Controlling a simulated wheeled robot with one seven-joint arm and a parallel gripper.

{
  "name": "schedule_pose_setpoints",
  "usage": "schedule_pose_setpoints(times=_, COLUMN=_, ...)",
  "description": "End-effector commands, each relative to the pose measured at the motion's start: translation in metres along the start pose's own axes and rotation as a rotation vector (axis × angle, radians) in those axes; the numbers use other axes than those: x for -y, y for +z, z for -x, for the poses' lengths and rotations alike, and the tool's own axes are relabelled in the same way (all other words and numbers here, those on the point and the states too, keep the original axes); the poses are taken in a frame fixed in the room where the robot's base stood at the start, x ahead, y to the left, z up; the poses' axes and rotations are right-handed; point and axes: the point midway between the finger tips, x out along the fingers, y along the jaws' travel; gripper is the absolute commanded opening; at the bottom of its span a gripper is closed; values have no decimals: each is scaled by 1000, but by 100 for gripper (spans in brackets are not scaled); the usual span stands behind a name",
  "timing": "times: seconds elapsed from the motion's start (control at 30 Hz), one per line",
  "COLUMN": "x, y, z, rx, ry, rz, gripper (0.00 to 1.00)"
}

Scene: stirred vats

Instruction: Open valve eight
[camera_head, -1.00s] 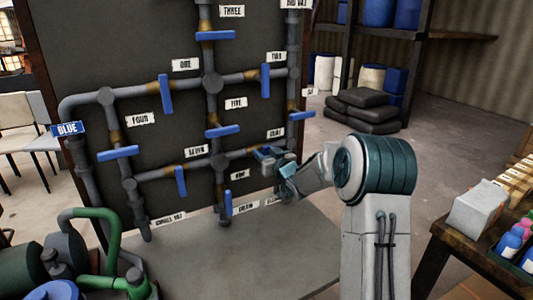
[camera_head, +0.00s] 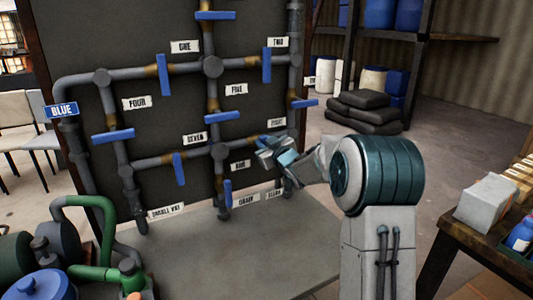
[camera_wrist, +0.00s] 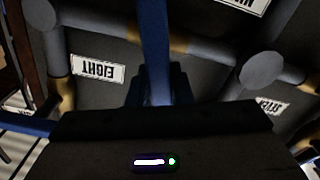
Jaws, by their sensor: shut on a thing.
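The valve eight label (camera_wrist: 97,68) shows upside down in the wrist view, and its small sign (camera_head: 278,124) is partly readable in the head view. The blue handle of valve eight (camera_wrist: 155,40) runs up the middle of the wrist view, across a grey pipe with a brass collar (camera_wrist: 178,42). My gripper (camera_wrist: 157,88) has its dark fingers on both sides of this handle and is shut on it. In the head view my gripper (camera_head: 272,150) is at the right part of the lower pipe run and hides most of the handle.
Other blue handles stand close by, such as one above right (camera_head: 303,104) and the drain handle (camera_head: 228,191) below. Green pumps (camera_head: 95,240) stand front left. A table with a grey box (camera_head: 488,202) is at the right. Open floor lies behind my arm.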

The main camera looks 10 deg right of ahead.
Motion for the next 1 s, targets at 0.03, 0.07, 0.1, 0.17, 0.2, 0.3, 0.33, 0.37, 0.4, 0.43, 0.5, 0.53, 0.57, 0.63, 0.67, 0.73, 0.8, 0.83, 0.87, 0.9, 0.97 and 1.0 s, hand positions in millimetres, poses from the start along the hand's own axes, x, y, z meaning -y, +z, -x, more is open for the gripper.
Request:
schedule_pose_setpoints(times=0.03, x=3, y=7, z=0, rx=-3, ry=3, rz=48, gripper=0)
schedule_pose_setpoints(times=0.07, x=4, y=7, z=0, rx=-3, ry=3, rz=76, gripper=0)
schedule_pose_setpoints(times=0.1, x=5, y=7, z=0, rx=-2, ry=2, rz=115, gripper=0)
schedule_pose_setpoints(times=0.17, x=7, y=7, z=0, rx=-3, ry=1, rz=171, gripper=0)
schedule_pose_setpoints(times=0.2, x=7, y=8, z=0, rx=-2, ry=2, rz=210, gripper=0)
schedule_pose_setpoints(times=0.3, x=10, y=8, z=0, rx=-2, ry=2, rz=305, gripper=0)
schedule_pose_setpoints(times=0.33, x=10, y=8, z=0, rx=-2, ry=1, rz=332, gripper=0)
schedule_pose_setpoints(times=0.37, x=11, y=8, z=0, rx=-1, ry=2, rz=362, gripper=0)
schedule_pose_setpoints(times=0.4, x=12, y=8, z=0, rx=-1, ry=2, rz=400, gripper=0)
schedule_pose_setpoints(times=0.43, x=12, y=8, z=0, rx=-2, ry=2, rz=429, gripper=0)
schedule_pose_setpoints(times=0.5, x=14, y=9, z=0, rx=-1, ry=2, rz=494, gripper=0)
schedule_pose_setpoints(times=0.53, x=15, y=9, z=0, rx=-1, ry=1, rz=524, gripper=0)
schedule_pose_setpoints(times=0.57, x=15, y=10, z=0, rx=-1, ry=1, rz=552, gripper=0)
schedule_pose_setpoints(times=0.63, x=16, y=10, z=0, rx=-1, ry=2, rz=618, gripper=0)
schedule_pose_setpoints(times=0.67, x=17, y=11, z=0, rx=-1, ry=2, rz=647, gripper=0)
schedule_pose_setpoints(times=0.73, x=18, y=11, z=0, rx=-1, ry=2, rz=713, gripper=0)
schedule_pose_setpoints(times=0.8, x=20, y=13, z=0, rx=-1, ry=1, rz=780, gripper=0)
schedule_pose_setpoints(times=0.83, x=20, y=13, z=0, rx=-1, ry=1, rz=806, gripper=0)
schedule_pose_setpoints(times=0.87, x=20, y=14, z=0, rx=0, ry=2, rz=834, gripper=0)
schedule_pose_setpoints(times=0.9, x=21, y=14, z=0, rx=0, ry=1, rz=870, gripper=0)
schedule_pose_setpoints(times=0.97, x=22, y=15, z=0, rx=0, ry=1, rz=921, gripper=0)
schedule_pose_setpoints(times=1.0, x=22, y=15, z=0, rx=0, ry=1, rz=953, gripper=0)
